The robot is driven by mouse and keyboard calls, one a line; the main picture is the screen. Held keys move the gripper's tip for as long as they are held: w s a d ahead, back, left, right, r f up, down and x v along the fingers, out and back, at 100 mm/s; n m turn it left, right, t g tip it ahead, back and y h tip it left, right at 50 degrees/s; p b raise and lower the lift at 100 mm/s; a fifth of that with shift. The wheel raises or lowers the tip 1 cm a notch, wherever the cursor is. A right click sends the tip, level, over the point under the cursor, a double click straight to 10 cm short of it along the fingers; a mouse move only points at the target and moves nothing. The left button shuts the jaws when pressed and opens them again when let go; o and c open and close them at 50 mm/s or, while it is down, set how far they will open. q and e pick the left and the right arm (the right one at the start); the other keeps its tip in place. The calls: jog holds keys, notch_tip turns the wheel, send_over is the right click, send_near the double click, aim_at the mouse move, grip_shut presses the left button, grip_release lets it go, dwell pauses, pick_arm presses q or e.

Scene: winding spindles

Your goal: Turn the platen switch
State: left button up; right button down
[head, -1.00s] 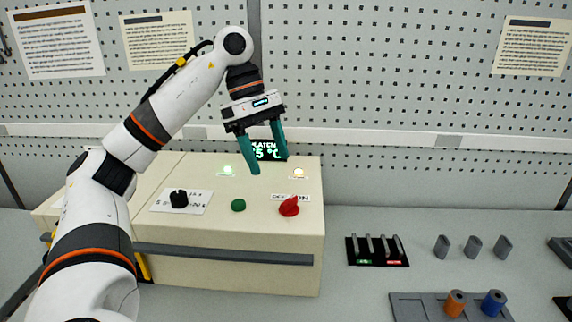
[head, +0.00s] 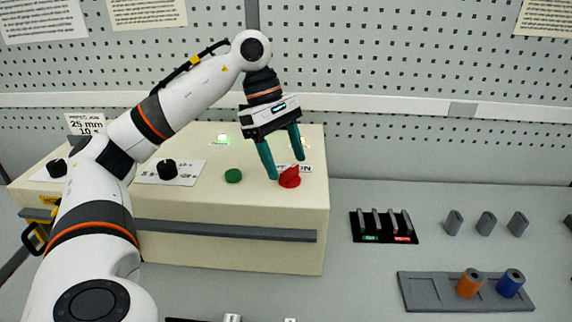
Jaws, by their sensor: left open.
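The platen switch is a red rotary knob (head: 290,177) on the top of the cream machine box (head: 230,238), at its right side. A label partly reading "ON" shows behind it, its left part hidden by my gripper. My left gripper (head: 286,168) is open, with teal fingers pointing down at the knob. One fingertip is at the knob's left and the other is behind and above its right side. I cannot tell whether they touch it. The platen display is hidden behind the gripper. My right gripper is not in view.
A green button (head: 233,176) and a black knob (head: 168,169) sit left on the box. A lit green lamp (head: 222,138) is behind them. To the right are a black rack (head: 384,240), several grey pieces, and a grey tray (head: 420,292) with orange and blue spools.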

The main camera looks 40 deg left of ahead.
pick_arm(q)
jog(key=shift+d+f, duration=0.3)
jog(key=shift+f, duration=0.3)
jog(key=c, duration=1)
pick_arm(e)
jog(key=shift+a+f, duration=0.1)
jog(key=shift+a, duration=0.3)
